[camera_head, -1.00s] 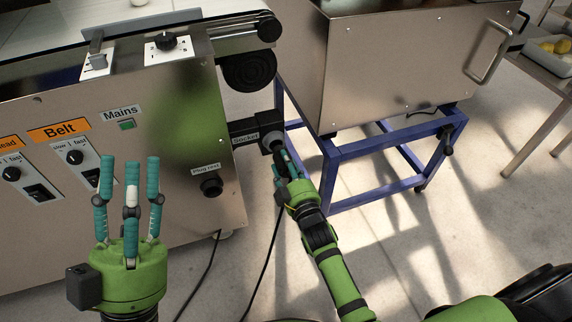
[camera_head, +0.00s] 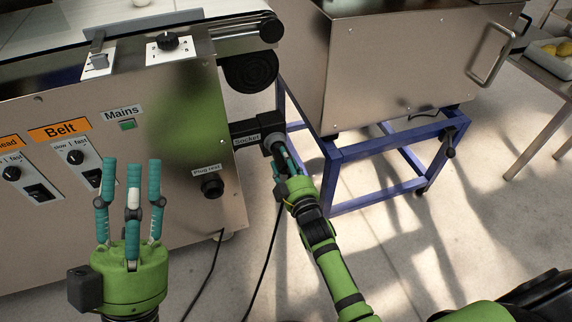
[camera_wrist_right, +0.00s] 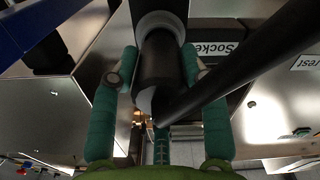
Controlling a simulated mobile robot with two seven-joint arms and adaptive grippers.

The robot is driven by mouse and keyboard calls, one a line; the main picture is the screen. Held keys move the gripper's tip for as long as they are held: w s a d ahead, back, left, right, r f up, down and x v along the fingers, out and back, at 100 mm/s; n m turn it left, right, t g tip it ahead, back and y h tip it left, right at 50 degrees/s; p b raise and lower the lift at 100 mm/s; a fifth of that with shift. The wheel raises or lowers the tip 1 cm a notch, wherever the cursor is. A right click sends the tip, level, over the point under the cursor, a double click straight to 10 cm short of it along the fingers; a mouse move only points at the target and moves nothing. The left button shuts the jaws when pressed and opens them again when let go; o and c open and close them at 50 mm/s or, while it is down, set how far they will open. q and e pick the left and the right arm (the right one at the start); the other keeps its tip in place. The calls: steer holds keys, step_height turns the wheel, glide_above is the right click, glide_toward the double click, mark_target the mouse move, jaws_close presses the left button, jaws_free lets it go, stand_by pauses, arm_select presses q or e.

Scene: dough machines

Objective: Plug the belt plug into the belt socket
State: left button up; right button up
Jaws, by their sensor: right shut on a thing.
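The belt socket (camera_head: 270,139) is a dark block with a round grey-rimmed opening, on a short arm at the machine's right side, by a "Socket" label. My right gripper (camera_head: 282,162) is shut on the black belt plug (camera_wrist_right: 160,70), right at the socket. In the right wrist view the plug lies between the teal fingers of my right gripper (camera_wrist_right: 160,95), its front end in line with the socket's grey ring (camera_wrist_right: 160,22) and touching or inside it. How deep it sits is hidden. My left gripper (camera_head: 131,180) has its fingers apart and is empty, before the panel.
A round black plug rest (camera_head: 211,186) is on the machine's panel (camera_head: 170,150), left of my right gripper. A blue steel frame (camera_head: 340,155) under a metal box stands close on the right. A dark cable (camera_head: 262,262) hangs to the floor below my right gripper.

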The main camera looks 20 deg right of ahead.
steer(key=shift+w+b, duration=0.3)
steer(key=shift+w, duration=0.6)
steer(key=o, duration=1.4)
steer(key=shift+c, duration=0.2)
steer(key=shift+o, duration=1.2)
steer(key=shift+s+p, duration=0.3)
steer(key=shift+s, duration=0.1)
steer(key=shift+s+p, duration=1.05)
steer(key=shift+s, duration=0.8)
